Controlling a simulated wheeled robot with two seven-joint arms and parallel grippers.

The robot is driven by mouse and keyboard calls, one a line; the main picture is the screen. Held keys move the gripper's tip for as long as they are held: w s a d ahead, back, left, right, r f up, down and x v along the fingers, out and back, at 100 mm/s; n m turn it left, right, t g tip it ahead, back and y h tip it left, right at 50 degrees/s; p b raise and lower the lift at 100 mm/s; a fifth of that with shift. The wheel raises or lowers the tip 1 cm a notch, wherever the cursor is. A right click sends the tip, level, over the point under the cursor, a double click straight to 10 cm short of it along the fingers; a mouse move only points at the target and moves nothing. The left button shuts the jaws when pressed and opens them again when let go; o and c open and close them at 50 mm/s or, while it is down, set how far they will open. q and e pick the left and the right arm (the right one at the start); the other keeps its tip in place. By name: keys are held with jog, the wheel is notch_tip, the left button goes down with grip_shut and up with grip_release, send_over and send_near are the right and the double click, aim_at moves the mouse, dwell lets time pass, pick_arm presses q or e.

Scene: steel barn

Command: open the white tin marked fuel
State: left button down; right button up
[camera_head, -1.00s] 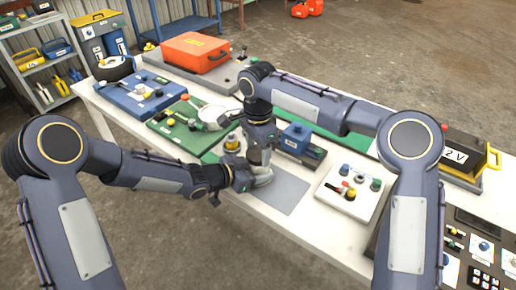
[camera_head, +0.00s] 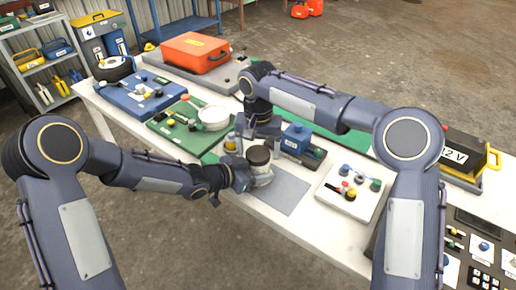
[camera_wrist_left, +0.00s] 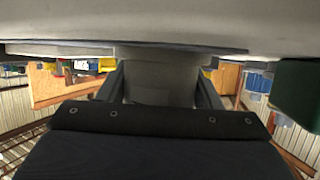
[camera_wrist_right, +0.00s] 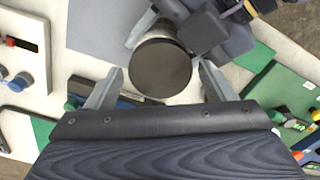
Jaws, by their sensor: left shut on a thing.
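The pale tin (camera_head: 263,179) stands on the grey mat in the middle of the bench, topped by a dark round cap (camera_head: 258,155). No fuel lettering is readable on it. My left gripper (camera_head: 243,180) is shut on the tin's side; the pale body fills the space between its fingers in the left wrist view (camera_wrist_left: 157,85). In the right wrist view the dark cap (camera_wrist_right: 161,70) lies ahead of my right gripper (camera_wrist_right: 158,84), whose fingers are spread apart and empty. In the head view the right gripper is behind the tin, its fingers hard to make out.
A blue box (camera_head: 297,137) stands close on the right. A white switch panel (camera_head: 345,200) is further right. The grey mat (camera_head: 285,190) is bare beside the tin.

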jog(key=shift+o, duration=0.3)
notch_tip(320, 180, up, 4)
jog(key=shift+r, duration=0.25)
jog(key=shift+c, duration=0.5)
jog(key=m, duration=0.1)
jog(key=r+m, duration=0.1)
jog(key=m, duration=0.3)
jog(key=shift+r, duration=0.4)
jog(key=m, duration=0.2)
jog(key=r+m, duration=0.1)
jog(key=m, duration=0.1)
jog(key=shift+s+a+r+m, duration=0.1)
jog(key=shift+r+m, duration=0.1)
jog(key=shift+m, duration=0.1)
jog(key=shift+f, duration=0.1)
jog(key=shift+m, duration=0.3)
notch_tip(320, 180, down, 8)
jog(key=shift+r, duration=0.2)
